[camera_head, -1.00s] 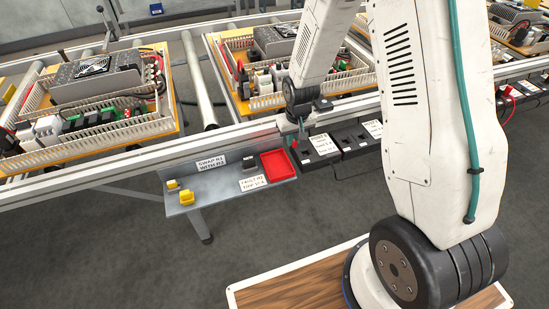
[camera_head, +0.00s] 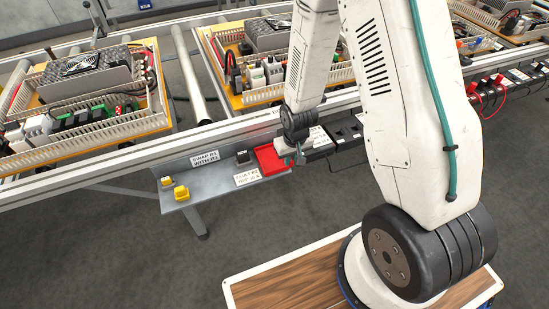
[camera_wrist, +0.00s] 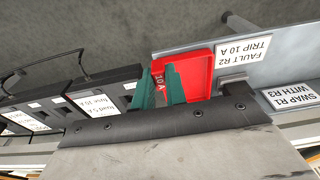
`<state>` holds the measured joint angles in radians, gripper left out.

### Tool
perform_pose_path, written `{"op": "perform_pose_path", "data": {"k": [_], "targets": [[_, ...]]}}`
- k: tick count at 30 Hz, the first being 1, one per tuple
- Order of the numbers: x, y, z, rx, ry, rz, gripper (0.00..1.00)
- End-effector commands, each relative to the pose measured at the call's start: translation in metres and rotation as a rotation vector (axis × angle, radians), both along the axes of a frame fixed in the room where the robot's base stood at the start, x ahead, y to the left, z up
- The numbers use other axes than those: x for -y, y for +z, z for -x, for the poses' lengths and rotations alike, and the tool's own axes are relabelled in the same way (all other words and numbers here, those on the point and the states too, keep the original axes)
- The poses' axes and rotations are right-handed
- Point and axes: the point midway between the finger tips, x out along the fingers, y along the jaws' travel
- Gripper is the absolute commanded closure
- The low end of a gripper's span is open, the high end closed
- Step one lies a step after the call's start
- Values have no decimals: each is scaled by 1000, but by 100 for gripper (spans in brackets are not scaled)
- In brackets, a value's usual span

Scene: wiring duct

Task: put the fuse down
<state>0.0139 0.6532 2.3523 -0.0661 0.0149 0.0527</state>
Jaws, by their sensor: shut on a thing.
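My gripper (camera_wrist: 161,86) has two teal fingers shut on a small red fuse (camera_wrist: 158,78) marked 10 A in the wrist view. The fuse shows between the fingers; its lower part is hard to make out. They appear over or beside the near edge of a red tray (camera_wrist: 199,64), and I cannot tell the height. In the head view my gripper (camera_head: 297,157) is at the right side of the red tray (camera_head: 266,159), which it partly covers. The fuse cannot be made out there.
The tray sits on a grey shelf (camera_head: 215,182) with a FAULT R2 TRIP 10 A label (camera_head: 247,177), a small black block (camera_head: 243,157) and yellow pieces (camera_head: 181,193). Black labelled boxes (camera_wrist: 92,98) stand close beside the tray. A conveyor rail (camera_head: 110,160) runs behind.

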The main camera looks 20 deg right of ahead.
Motion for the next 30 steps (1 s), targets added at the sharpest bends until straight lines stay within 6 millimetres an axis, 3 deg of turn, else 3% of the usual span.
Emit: {"op": "perform_pose_path", "data": {"k": [6,16,22,30], "targets": [[-20,-3,-27,1,3,-3,100],[-38,-6,-52,1,3,-3,100],[-36,-37,-50,-3,2,-2,100],[-36,-41,-51,0,0,-3,100]]}}
